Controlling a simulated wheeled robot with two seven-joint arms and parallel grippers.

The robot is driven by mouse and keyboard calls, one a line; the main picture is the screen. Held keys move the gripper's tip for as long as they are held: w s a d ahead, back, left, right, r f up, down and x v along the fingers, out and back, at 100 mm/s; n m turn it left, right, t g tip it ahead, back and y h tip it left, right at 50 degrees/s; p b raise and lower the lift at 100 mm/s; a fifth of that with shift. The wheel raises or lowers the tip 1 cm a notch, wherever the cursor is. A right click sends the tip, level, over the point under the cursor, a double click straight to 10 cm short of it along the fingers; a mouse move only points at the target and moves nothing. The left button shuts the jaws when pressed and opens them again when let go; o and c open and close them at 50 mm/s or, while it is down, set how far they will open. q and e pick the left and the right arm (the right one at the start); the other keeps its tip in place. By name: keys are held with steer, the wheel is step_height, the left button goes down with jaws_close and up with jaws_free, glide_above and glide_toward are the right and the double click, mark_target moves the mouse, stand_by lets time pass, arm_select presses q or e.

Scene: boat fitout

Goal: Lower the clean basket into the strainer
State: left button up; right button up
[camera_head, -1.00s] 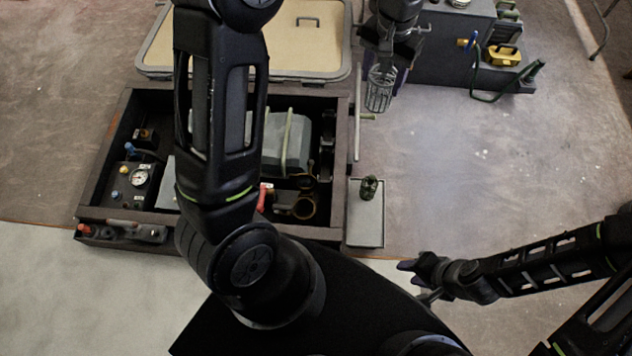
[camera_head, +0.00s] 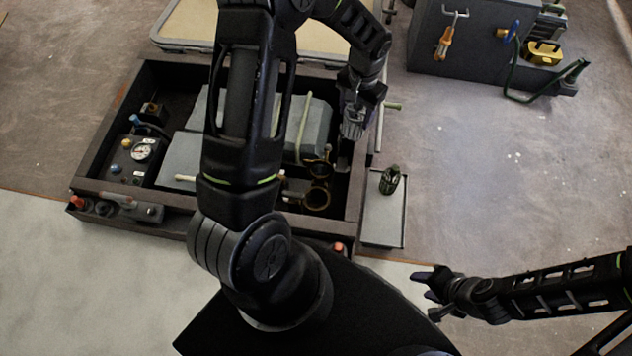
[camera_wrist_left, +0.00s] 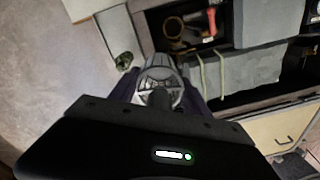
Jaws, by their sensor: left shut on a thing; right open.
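My left gripper (camera_head: 352,104) is shut on the clean wire basket (camera_head: 352,130), which hangs below it over the right side of the open engine box. In the left wrist view the light grey basket (camera_wrist_left: 158,70) points away from me between the fingers. The strainer (camera_head: 317,198), a round brass-rimmed opening, is in the box, below and left of the basket in the head view. It also shows in the left wrist view (camera_wrist_left: 173,28), apart from the basket. A dark, fouled basket (camera_head: 390,180) stands on the side tray. My right gripper (camera_head: 428,292) is open and empty.
The box's rim (camera_head: 357,205) runs between the strainer and the grey side tray (camera_head: 383,225). A grey engine (camera_head: 315,125) fills the box's middle. A gauge panel (camera_head: 140,150) is at left. A grey cabinet (camera_head: 470,50) stands at the back right. Floor at right is clear.

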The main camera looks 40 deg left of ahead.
arm_select(q)
steer(key=s+a+f+b, duration=0.2)
steer(key=f+b, duration=0.2)
steer(key=f, duration=0.5)
steer(key=s+a+f+b, duration=0.2)
steer(key=s+f+b, duration=0.1)
steer(key=f, duration=0.6)
steer(key=s+a+f+b, duration=0.2)
steer(key=f+b, duration=0.3)
steer(key=f, duration=0.4)
steer(key=shift+s+a+f, duration=0.2)
steer(key=shift+s, duration=0.4)
arm_select(e)
step_height(320, 180, down, 15)
steer(key=shift+w+d, duration=0.45)
steer(key=shift+r, duration=0.1)
arm_select(q)
steer(key=shift+b, duration=0.3)
step_height(320, 180, down, 10)
steer(key=b, duration=0.7)
steer(key=shift+b, duration=0.35)
arm_select(e)
step_height(320, 180, down, 8)
steer(key=w, duration=0.1)
steer(key=shift+w+t, duration=0.2)
steer(key=shift+t, duration=0.1)
arm_select(q)
steer(key=shift+f, duration=0.15)
